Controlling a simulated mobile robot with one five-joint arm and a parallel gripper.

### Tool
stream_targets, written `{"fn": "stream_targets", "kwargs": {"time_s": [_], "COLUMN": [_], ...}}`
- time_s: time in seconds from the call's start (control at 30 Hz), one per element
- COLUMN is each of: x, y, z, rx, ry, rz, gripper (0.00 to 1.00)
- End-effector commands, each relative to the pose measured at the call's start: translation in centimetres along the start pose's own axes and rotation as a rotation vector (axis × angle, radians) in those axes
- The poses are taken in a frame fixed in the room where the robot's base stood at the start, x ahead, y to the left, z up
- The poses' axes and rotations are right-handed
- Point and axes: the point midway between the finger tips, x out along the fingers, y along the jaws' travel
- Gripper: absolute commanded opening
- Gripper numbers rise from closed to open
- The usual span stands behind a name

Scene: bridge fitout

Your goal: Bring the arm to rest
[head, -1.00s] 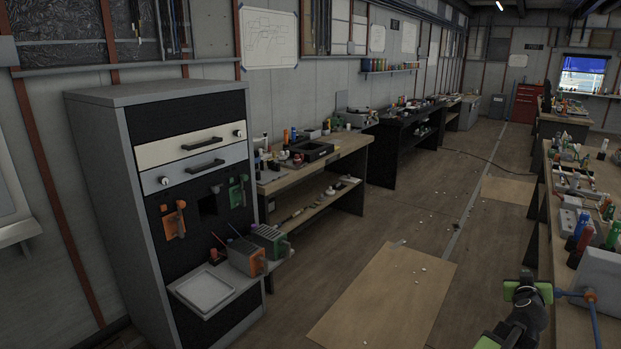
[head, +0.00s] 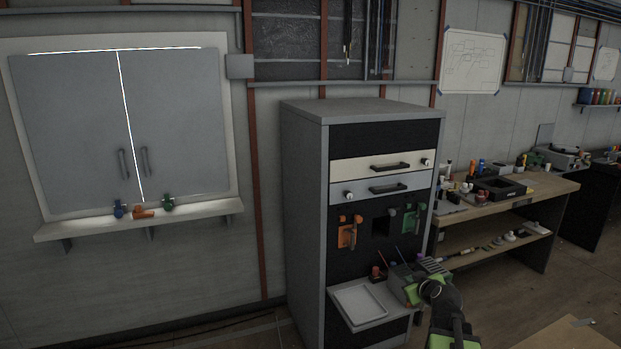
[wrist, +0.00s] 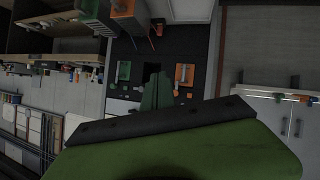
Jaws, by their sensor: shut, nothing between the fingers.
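My arm reaches up from the lower right in the head view, with its green and black end (head: 428,291) in front of the tall grey cabinet's shelf area. In the wrist view my gripper (wrist: 156,78) shows as green fingers together, with nothing between them. The wrist picture is turned over, with the floor side at the top. The cabinet front lies beyond the fingers, and I see no contact with it. The fingertips cannot be made out clearly in the head view.
The tall cabinet (head: 303,200) has two drawers, an orange and a green fitting, and a low shelf with a pale tray (head: 360,303). A wall cabinet (head: 80,130) with a small ledge (head: 75,231) is at left. A workbench (head: 545,190) stands at right.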

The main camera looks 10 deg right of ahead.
Motion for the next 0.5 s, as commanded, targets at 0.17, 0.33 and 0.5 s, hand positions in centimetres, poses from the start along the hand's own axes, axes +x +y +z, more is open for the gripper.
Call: {"fn": "stream_targets", "kwargs": {"time_s": [0.17, 0.33, 0.5], "x": [0.8, -1.5, -6.2], "y": [-15.4, -28.0, -36.8], "z": [-4.3, -5.0, -2.1], "rx": [-0.077, -0.134, -0.16], "ry": [-0.074, -0.216, -0.476], "rz": [-0.25, -0.441, -0.544], "gripper": [0.0, 0.0, 0.0]}}
